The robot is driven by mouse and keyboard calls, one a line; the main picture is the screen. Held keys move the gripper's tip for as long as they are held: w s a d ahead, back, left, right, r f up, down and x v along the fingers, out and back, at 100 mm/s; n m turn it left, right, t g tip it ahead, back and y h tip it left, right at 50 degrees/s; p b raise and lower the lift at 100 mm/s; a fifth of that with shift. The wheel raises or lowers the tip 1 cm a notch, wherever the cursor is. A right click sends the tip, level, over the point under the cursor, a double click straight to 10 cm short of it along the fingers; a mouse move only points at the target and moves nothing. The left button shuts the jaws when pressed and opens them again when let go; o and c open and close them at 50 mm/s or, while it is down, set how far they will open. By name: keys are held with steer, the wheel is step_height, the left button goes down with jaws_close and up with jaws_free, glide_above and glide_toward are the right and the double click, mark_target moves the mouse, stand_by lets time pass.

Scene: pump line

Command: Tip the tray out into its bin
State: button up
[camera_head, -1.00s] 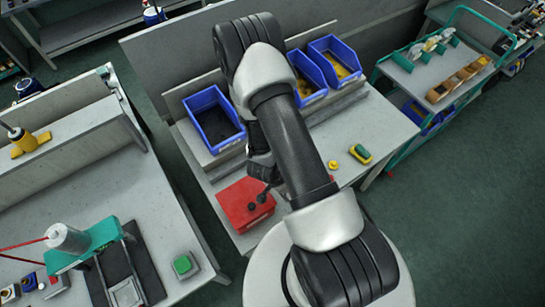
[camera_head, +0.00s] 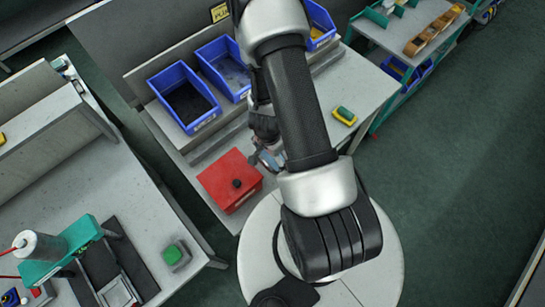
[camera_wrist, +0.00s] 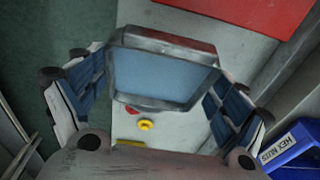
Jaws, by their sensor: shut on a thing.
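My gripper (camera_wrist: 157,95) is shut on a small metal-rimmed tray (camera_wrist: 160,75), with a finger on either side of it. The tray shows a plain blue-grey face in the wrist view; I cannot tell whether anything lies in it. In the head view the tray (camera_head: 267,158) is partly hidden by my gripper, just right of the red box. Blue bins stand along the back of the bench: one with dark contents (camera_head: 208,120), one with greyish contents (camera_head: 240,96), and one with yellow contents (camera_head: 325,40), partly behind my arm. A blue bin labelled "HEX NUTS" (camera_wrist: 290,150) shows in the wrist view.
The red box (camera_head: 222,178) with a black knob is close to the tray. A yellow-green item (camera_head: 345,115) lies on the bench's right part. A cart (camera_head: 390,35) stands at the upper right. Another bench (camera_head: 120,200) is at left, with floor between.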

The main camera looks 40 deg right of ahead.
steer(key=shift+d+r+y+b, duration=0.15)
steer(key=shift+y+b, duration=0.35)
steer(key=shift+b, duration=0.65)
steer(key=shift+s+r+p, duration=0.1)
steer(key=shift+p, duration=0.2)
steer(key=shift+d+p, duration=0.4)
steer(key=shift+d, duration=0.1)
steer(key=shift+d+b, duration=0.1)
steer(key=shift+b, duration=0.6)
steer(key=shift+d+r+y+b, duration=0.3)
steer(key=shift+r+y+b, duration=0.25)
steer(key=shift+y+b, duration=0.85)
steer(key=shift+b, duration=0.4)
